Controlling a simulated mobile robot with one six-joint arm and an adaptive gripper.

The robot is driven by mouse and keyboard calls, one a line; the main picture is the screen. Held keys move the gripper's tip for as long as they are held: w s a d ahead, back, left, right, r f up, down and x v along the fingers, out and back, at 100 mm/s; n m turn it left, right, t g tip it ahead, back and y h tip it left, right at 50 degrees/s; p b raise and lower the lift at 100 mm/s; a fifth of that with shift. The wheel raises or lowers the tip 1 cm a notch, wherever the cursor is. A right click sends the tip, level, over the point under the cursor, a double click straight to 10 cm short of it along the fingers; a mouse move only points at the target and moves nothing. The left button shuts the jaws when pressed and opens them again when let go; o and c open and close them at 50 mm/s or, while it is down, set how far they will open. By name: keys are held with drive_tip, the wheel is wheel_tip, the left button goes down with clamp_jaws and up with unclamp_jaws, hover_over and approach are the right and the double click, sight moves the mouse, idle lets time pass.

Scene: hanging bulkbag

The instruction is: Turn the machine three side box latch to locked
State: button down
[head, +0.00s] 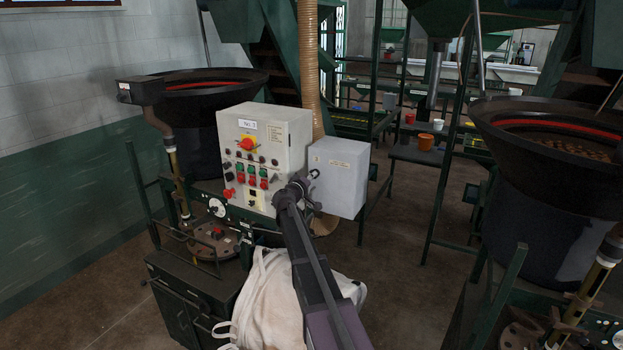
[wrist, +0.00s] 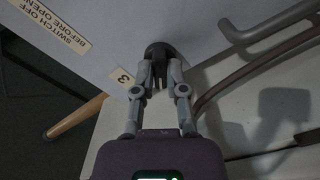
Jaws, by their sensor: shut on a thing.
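The grey side box (head: 339,178) is mounted on the right of the cream control panel marked No. 3. In the wrist view its pale face (wrist: 190,25) fills the top, with a "3" label and a "switch off before opening" label. The dark latch (wrist: 158,52) sits on this face, near the "3" label. My gripper (wrist: 158,90) is shut on the latch, with a finger on either side. In the head view my gripper (head: 303,183) is at the left edge of the side box, and my arm partly hides the latch there. I cannot tell the latch's exact angle.
The control panel (head: 262,150) with buttons and a red knob stands left of the box. A white bulk bag (head: 272,300) lies below my arm. Dark hoppers (head: 550,140) stand at right and back left. Grey curved pipes (wrist: 270,40) run close by on the right of the wrist view.

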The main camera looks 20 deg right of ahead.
drive_tip(key=n, duration=0.6)
drive_tip(key=shift+n, duration=0.4)
idle(0.3)
drive_tip(key=c, duration=0.7)
unclamp_jaws()
drive_tip(key=shift+s+a, duration=0.1)
drive_tip(key=v, duration=1.1)
drive_tip(key=shift+s+a, duration=0.25)
